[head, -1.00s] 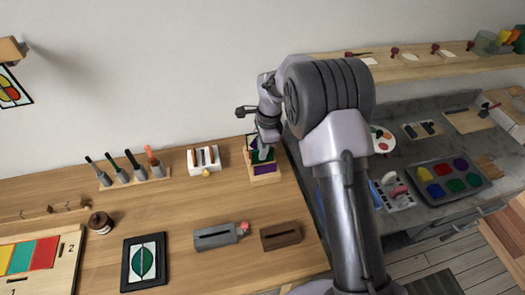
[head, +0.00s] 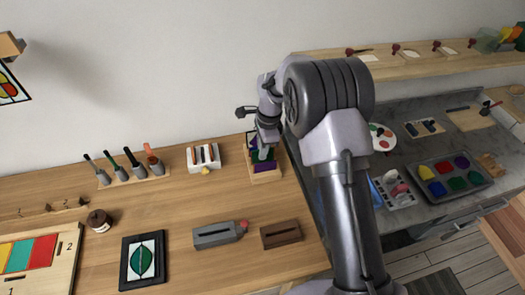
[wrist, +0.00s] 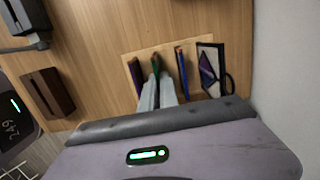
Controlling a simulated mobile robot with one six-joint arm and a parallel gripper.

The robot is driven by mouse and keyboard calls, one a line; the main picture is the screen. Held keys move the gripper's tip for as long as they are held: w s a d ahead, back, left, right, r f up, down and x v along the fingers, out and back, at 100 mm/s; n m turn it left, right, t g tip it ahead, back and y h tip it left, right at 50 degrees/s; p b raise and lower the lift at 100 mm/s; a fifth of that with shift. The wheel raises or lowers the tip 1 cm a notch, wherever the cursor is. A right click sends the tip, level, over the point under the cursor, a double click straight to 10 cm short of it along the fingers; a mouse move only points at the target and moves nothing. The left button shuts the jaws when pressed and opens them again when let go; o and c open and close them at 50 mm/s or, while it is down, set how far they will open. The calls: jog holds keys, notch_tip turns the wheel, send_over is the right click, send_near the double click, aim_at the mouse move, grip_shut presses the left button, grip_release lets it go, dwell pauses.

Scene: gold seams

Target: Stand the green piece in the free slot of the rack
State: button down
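The rack (wrist: 170,46) is a pale wooden block holding upright panels; in the head view its front edge (head: 267,179) shows below my gripper. In the wrist view the green piece (wrist: 155,62) stands on edge between my fingertips, in line with the other panels. My gripper (wrist: 157,92) appears closed on it, over the rack; it also shows in the head view (head: 265,150). A purple panel (wrist: 135,74) is left of the green piece, a blue panel with an orange edge (wrist: 181,68) right of it. I cannot tell whether the green piece touches the slot's bottom.
A black-framed panel (wrist: 209,66) stands at the rack's right end, near the wall. A white holder (head: 204,158) is left of the rack. A brown slotted block (head: 281,234) and a grey one (head: 217,235) lie nearer on the table, with clear wood between.

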jog(key=shift+f+b, duration=0.9)
jog(key=shift+f, duration=0.35)
dwell(0.6)
jog(key=c, duration=1.1)
grip_release()
jog(key=shift+r, duration=0.1)
notch_tip(320, 180, up, 7)
jog(key=p, duration=0.5)
